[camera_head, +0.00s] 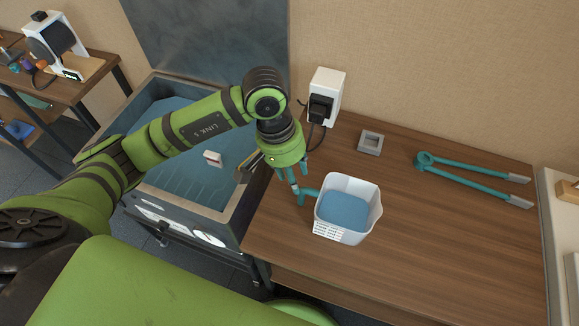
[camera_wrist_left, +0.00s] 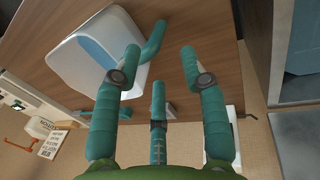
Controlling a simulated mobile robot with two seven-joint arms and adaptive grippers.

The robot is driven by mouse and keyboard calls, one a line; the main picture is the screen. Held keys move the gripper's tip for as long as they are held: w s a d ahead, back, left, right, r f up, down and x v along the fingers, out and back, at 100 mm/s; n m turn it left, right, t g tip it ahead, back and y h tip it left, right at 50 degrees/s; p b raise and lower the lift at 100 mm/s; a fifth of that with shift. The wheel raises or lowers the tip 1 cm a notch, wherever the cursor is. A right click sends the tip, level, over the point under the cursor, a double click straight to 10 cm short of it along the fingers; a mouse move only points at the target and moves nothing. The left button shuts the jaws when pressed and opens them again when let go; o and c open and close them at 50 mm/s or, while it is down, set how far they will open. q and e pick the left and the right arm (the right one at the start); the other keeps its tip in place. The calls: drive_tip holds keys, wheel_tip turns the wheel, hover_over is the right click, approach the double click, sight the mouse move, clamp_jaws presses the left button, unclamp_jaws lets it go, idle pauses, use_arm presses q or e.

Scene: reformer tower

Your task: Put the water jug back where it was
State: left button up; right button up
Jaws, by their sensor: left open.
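The water jug (camera_head: 331,228) is a white, square-sided open container with blue water in it and a teal handle (camera_head: 308,192) on its left side. It stands upright on the wooden table (camera_head: 430,255), left of the table's middle. My left gripper (camera_head: 296,181) is open just left of the jug, with its teal fingers near the handle. In the left wrist view, the jug (camera_wrist_left: 70,68) is at the upper left, and its handle (camera_wrist_left: 153,40) lies near the open fingertips (camera_wrist_left: 160,62). Whether a finger touches the handle I cannot tell. My right gripper is not in view.
A water-filled basin (camera_head: 228,205) stands left of the table, with a small white-and-red object (camera_head: 213,158) in it. A white box with a black plug (camera_head: 325,95), a grey square frame (camera_head: 370,142) and a long teal tool (camera_head: 470,176) are on the table. The front right is clear.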

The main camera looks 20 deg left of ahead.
use_arm(q)
drive_tip(key=v, duration=0.3)
drive_tip(key=shift+r+b, duration=0.2)
drive_tip(key=shift+b, duration=0.1)
idle(0.8)
idle(0.4)
